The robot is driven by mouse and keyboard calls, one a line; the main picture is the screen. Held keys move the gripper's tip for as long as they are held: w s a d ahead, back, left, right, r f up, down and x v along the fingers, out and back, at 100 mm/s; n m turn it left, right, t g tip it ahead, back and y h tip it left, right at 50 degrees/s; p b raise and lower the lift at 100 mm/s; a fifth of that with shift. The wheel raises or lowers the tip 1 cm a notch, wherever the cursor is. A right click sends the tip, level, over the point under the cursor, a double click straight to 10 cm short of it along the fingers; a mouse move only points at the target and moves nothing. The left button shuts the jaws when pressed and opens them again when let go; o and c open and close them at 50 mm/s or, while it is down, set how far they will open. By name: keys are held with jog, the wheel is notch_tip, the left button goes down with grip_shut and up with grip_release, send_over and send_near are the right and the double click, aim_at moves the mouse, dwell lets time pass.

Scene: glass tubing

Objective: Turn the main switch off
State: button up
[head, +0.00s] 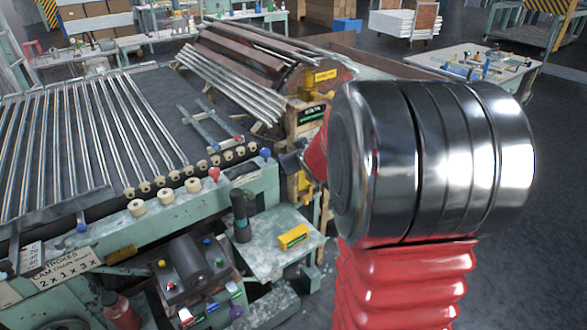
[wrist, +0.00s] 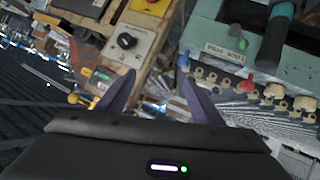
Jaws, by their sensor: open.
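A black round knob (wrist: 126,41) on a pale square plate shows in the wrist view, on a worn yellowish panel. It looks like the main switch, but no label on it is readable and its set position is too small to tell. My gripper (wrist: 157,74) has its two dark fingers spread apart with nothing between them. The knob lies ahead of the fingertips and a little to the left, apart from them. In the head view my gripper (head: 291,160) is beside the yellow machine post (head: 307,112), partly hidden by my arm. I cannot make out the knob there.
A green machine bench with glass tubes (head: 90,130) and several pale rollers (head: 194,185) stands to the left. A small table (head: 265,255) with a yellow box (head: 293,236) is below my gripper. Open dark floor (head: 545,190) lies to the right.

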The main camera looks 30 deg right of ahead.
jog(key=w+d+f+n+t+y, duration=0.1)
jog(key=d+f+t+y, duration=0.15)
jog(key=d+f, duration=0.85)
jog(key=s+d+f+t+y, duration=0.2)
jog(key=s+d+f+t, duration=0.2)
jog(key=s+f, duration=0.4)
notch_tip(320, 180, down, 4)
jog(key=shift+s+r+y, duration=0.25)
jog(key=shift+y, duration=0.1)
jog(key=shift+w, duration=0.1)
jog(key=w, duration=1.3)
jog(key=shift+w+a, duration=0.2)
jog(key=shift+w, duration=0.15)
jog(key=shift+c, duration=0.6)
